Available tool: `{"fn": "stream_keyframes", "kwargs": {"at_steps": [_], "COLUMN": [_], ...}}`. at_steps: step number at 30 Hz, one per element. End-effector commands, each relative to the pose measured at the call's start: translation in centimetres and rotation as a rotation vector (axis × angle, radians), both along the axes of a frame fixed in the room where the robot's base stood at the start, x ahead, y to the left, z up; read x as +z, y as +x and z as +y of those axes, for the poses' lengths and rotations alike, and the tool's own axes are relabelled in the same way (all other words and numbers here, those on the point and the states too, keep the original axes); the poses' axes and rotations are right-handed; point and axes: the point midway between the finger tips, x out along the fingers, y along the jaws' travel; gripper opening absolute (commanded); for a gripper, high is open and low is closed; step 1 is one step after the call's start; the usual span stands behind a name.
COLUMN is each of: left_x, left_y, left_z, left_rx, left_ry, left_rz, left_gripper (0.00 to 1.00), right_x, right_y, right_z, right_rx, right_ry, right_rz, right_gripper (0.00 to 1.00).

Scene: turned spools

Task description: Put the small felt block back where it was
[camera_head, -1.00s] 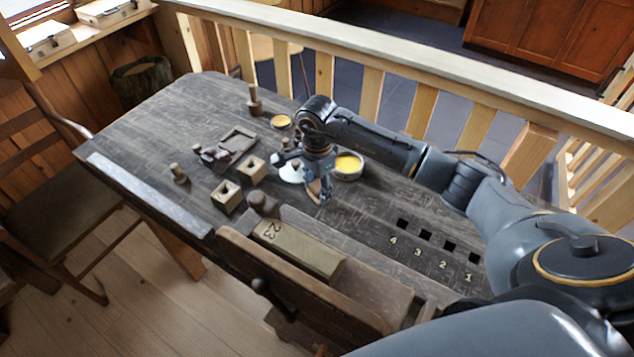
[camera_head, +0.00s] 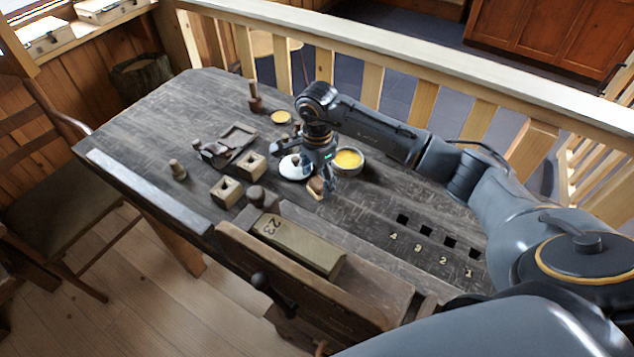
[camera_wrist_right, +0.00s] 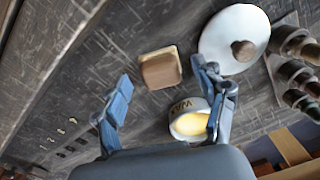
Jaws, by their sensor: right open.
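The small felt block (camera_head: 315,187), tan with a brown side, lies on the dark table just in front of the white disc (camera_head: 288,169) and the yellow wax tin (camera_head: 348,160). In the right wrist view the block (camera_wrist_right: 160,68) lies beyond and between the fingertips, apart from them. My right gripper (camera_head: 322,186) is open above the table beside the block; its two blue-grey fingers (camera_wrist_right: 163,82) are spread and empty. My left gripper is not in view.
Square wooden blocks with holes (camera_head: 228,190), a dark tray (camera_head: 238,137) and turned spools stand to the left. A long block marked 23 (camera_head: 300,247) lies by the vise in front. Numbered square holes (camera_head: 426,231) are at right. The table's far left is clear.

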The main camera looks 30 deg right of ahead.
Motion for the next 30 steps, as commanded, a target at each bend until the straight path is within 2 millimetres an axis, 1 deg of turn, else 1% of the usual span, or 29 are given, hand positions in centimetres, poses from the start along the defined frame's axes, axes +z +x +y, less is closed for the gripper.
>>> {"fn": "stream_keyframes", "kwargs": {"at_steps": [1,9,12,15,21,30], "left_x": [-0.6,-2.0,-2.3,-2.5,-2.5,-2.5], "left_y": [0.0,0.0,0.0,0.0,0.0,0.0], "left_z": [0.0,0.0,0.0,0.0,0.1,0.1], "left_rx": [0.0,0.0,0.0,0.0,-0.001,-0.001], "left_ry": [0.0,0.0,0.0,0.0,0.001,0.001], "left_rz": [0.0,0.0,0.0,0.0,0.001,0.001], "left_gripper": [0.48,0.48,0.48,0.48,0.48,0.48], "right_x": [0.9,6.8,8.4,9.4,10.2,10.1], "right_y": [0.1,0.1,0.0,0.0,-0.1,-0.1], "right_z": [-0.1,0.0,0.0,0.0,0.0,0.0], "right_rx": [0.002,0.001,0.001,0.001,0.001,0.001], "right_ry": [-0.001,-0.001,-0.001,-0.001,-0.001,0.0], "right_rz": [-0.006,-0.006,-0.004,-0.002,0.0,0.0], "right_gripper": [0.71,0.71,0.71,0.71,0.71,0.71]}}
